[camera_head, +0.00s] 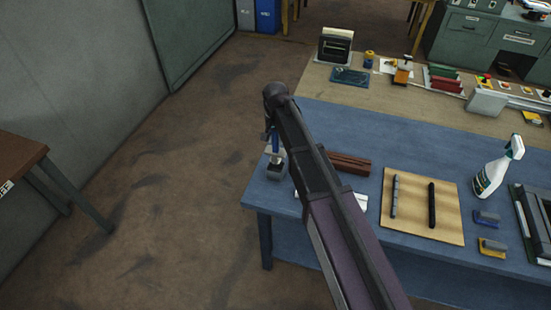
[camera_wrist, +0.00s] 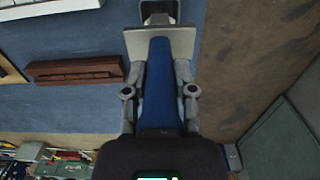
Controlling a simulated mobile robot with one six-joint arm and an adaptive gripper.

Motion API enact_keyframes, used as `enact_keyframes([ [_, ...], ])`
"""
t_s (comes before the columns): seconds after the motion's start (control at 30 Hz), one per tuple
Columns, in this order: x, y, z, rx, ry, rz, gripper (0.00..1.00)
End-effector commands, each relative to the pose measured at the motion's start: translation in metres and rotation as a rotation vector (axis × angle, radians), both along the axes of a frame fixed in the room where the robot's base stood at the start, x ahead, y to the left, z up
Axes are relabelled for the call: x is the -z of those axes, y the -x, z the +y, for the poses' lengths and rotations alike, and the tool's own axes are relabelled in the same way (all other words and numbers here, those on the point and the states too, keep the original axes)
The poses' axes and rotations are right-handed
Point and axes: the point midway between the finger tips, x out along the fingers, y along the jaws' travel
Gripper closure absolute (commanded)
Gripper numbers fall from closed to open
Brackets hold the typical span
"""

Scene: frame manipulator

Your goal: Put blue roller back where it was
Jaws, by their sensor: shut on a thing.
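The blue roller (camera_wrist: 160,85) is between the fingers of my gripper (camera_wrist: 159,68), which is shut on its blue handle in the wrist view. A pale grey plate-like part (camera_wrist: 160,43) shows at the handle's far end. In the head view the blue roller (camera_head: 275,142) hangs roughly upright under the end of my arm, at the table's near left corner. A small grey block (camera_head: 275,172) is right below it, also partly seen in the wrist view (camera_wrist: 158,10). I cannot tell if the roller touches the block. My arm hides most of my gripper in the head view.
The blue table (camera_head: 330,125) holds a brown slotted rack (camera_head: 350,163), a tan board (camera_head: 415,230) with two dark rods, and a white spray bottle (camera_head: 497,168). Stamps and boxes stand along the back. Open floor lies left of the table; a brown table (camera_head: 20,160) stands far left.

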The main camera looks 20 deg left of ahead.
Motion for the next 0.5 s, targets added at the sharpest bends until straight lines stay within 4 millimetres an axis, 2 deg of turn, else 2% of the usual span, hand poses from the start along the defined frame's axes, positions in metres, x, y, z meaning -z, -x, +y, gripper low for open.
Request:
enact_keyframes([
  [0.03,0.011,0.0,0.0,0.0,0.0,0.0,1.0],
  [0.2,0.026,0.0,0.0,0.0,0.0,0.0,1.0],
  [0.5,0.037,0.0,0.0,0.0,0.0,0.0,1.0],
])
